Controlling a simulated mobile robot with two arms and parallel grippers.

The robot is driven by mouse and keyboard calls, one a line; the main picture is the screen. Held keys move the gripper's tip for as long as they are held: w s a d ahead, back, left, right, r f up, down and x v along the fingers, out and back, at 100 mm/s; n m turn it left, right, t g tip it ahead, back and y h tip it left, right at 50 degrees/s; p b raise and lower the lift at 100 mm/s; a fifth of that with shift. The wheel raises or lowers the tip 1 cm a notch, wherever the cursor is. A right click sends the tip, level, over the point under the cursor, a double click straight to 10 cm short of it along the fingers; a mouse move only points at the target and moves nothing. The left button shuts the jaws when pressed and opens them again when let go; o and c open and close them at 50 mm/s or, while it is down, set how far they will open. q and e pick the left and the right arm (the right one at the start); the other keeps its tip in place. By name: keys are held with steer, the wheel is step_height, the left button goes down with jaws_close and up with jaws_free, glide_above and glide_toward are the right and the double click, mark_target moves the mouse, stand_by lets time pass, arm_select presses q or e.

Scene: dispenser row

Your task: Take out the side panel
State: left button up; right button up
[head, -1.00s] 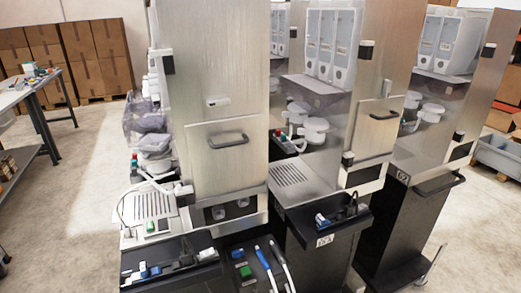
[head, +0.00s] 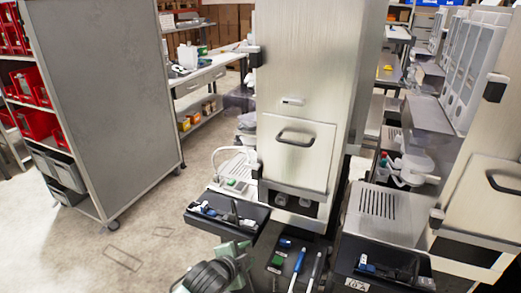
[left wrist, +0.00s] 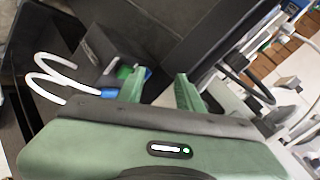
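The near dispenser has a tall brushed-metal face with a handled panel (head: 300,172) low on it, closed flush and upright in the head view. Its plain right side wall (head: 368,70) also shows, standing upright in place. I cannot tell which of these is the side panel. My left gripper (left wrist: 160,90) has two green fingers set apart with nothing visible between them. In the head view it is at the bottom, below and left of the handled panel and apart from it. My right gripper is not seen.
A black tray (head: 225,213) with small items juts out at the dispenser's lower left. Blue and white handled tools (head: 298,266) lie below its front. A second dispenser (head: 478,200) stands close on the right. A grey shelf cart (head: 105,95) is at left, with open floor (head: 150,235) between.

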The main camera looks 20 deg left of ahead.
arm_select(q)
steer(key=w+r+m+t+h, duration=0.1)
steer(key=w+r+m+t, duration=0.15)
steer(key=r, duration=0.75)
steer(key=w+r+m+t, duration=0.2)
steer(key=r+m, duration=0.1)
steer(key=r, duration=0.7)
steer(key=m+t+h, duration=0.1)
steer(key=m+t, duration=0.1)
steer(key=m, duration=0.2)
glide_toward(274, 142)
step_height(274, 142, up, 3)
steer(key=s+d, duration=0.2)
steer(key=shift+m, duration=0.25)
steer(key=shift+w+d+f+p, duration=0.15)
steer(key=shift+w+p, duration=0.35)
steer(key=shift+w, duration=0.65)
steer(key=shift+w+d+r+p, duration=0.15)
steer(key=shift+w+p, duration=0.35)
steer(key=shift+w, duration=0.7)
steer(key=shift+w+d+f+p, duration=0.15)
steer(key=shift+w+p, duration=0.35)
steer(key=shift+w, duration=0.65)
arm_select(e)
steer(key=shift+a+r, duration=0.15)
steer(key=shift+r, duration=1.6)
arm_select(q)
jaws_close()
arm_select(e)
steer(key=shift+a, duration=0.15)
